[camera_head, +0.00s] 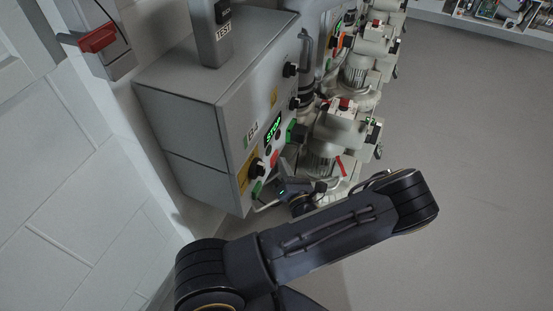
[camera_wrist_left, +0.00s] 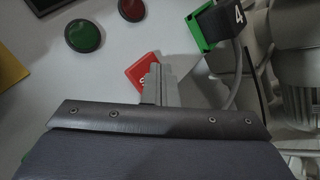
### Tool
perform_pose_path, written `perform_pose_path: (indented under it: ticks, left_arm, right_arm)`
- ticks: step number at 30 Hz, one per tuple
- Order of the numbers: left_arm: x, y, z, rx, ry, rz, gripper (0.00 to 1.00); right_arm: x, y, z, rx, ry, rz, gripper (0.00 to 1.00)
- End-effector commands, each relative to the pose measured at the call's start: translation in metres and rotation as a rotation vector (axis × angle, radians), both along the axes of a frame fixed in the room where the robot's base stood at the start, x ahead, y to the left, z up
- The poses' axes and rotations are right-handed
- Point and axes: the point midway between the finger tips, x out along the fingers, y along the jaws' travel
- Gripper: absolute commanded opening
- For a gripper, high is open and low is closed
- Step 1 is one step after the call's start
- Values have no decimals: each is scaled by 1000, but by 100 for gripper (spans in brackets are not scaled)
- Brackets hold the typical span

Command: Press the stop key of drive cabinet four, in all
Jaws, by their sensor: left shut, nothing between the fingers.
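A grey drive cabinet (camera_head: 187,98) with a lit green STOP display (camera_head: 273,128) stands left of centre in the head view. In the left wrist view a red square key (camera_wrist_left: 140,70), with a white letter like S showing, sits on the panel. My left gripper (camera_wrist_left: 153,84) is shut and empty, its fingertips in front of this key and covering its lower right part. I cannot tell whether they touch it. In the head view my left gripper (camera_head: 287,188) is close to the lower front of the cabinet. The right gripper is not in view.
A green round button (camera_wrist_left: 85,36) and a red round one (camera_wrist_left: 131,9) are left of the key. A green-ended black plug (camera_wrist_left: 220,24) marked 4 is to the right. Blower machines (camera_head: 340,130) line the cabinet's right side. Open floor (camera_head: 450,130) lies further right.

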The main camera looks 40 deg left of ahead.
Motion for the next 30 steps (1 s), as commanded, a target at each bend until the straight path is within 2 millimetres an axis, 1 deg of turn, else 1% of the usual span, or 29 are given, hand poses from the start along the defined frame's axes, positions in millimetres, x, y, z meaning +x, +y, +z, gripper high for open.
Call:
perform_pose_path:
  ticks: [8,19,30]
  left_arm:
    - [3,-14,0,-1,0,-1,0]
    - [4,-17,0,-1,0,-1,0]
    - [13,-51,0,-1,-2,-2,0]
  right_arm:
    - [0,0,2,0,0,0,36]
    - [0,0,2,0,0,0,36]
    - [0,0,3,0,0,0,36]
